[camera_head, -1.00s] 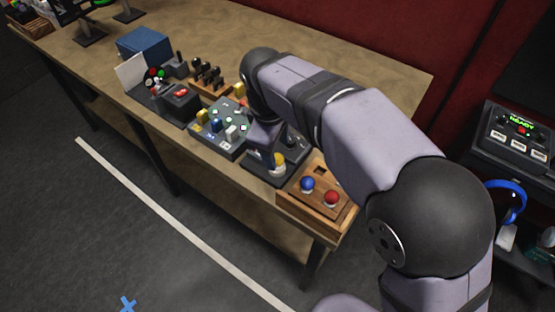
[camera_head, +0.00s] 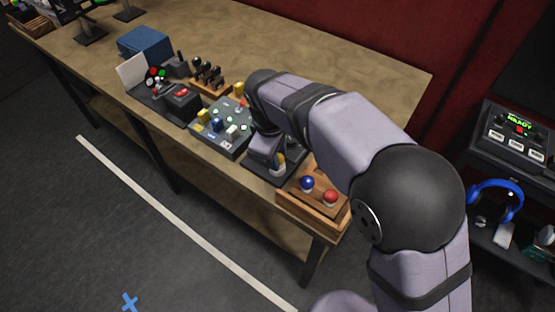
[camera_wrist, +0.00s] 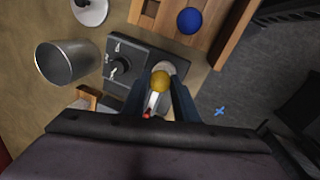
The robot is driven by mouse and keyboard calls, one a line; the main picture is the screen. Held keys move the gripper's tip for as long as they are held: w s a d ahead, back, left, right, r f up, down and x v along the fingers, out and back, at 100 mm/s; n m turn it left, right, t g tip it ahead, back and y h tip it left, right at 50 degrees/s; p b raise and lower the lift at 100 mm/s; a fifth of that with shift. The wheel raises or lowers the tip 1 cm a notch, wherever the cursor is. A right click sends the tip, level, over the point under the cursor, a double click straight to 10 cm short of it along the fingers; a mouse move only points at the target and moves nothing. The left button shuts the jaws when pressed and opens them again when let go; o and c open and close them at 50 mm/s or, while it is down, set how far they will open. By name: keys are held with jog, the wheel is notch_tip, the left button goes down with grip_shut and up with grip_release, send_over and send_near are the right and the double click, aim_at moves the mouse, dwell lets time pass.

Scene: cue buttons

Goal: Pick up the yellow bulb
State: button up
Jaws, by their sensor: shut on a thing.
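The yellow bulb (camera_wrist: 160,81) is between the two fingers of my gripper (camera_wrist: 159,98) in the wrist view. The fingers are shut on it. A pale stem with a small red spot shows below its yellow top. Behind it is a dark grey panel (camera_wrist: 117,46) with a black dial and a pale round spot. I cannot tell whether the bulb touches the panel. In the head view the yellow bulb (camera_head: 280,157) shows as a small spot beside my gripper, above the panel, and my arm hides part of this area.
A wooden box (camera_head: 318,213) with a blue ball (camera_head: 307,182) and a red ball (camera_head: 330,196) stands right of the panel. A panel of coloured buttons (camera_head: 232,143) is to the left. A metal cup (camera_wrist: 67,62) shows in the wrist view.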

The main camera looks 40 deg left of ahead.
aim_at(279, 156)
jog(key=shift+c, duration=0.2)
notch_tip(279, 156, up, 10)
jog(key=b, duration=0.1)
dwell(0.4)
jog(key=w+d+f+m+p, duration=0.1)
jog(key=w+d+m+p, duration=0.15)
jog(key=w+p, duration=0.55)
jog(key=w+d+f+m+p, duration=0.15)
jog(key=w+d+p, duration=0.3)
jog(key=p, duration=0.75)
jog(key=w+a+r+n+g+y, duration=0.1)
jog(key=w+a+r+n, duration=0.1)
jog(key=w+a+n, duration=0.4)
jog(key=shift+a+r+n, duration=0.15)
jog(key=shift+a+n, duration=1.45)
jog(key=shift+n, duration=1.9)
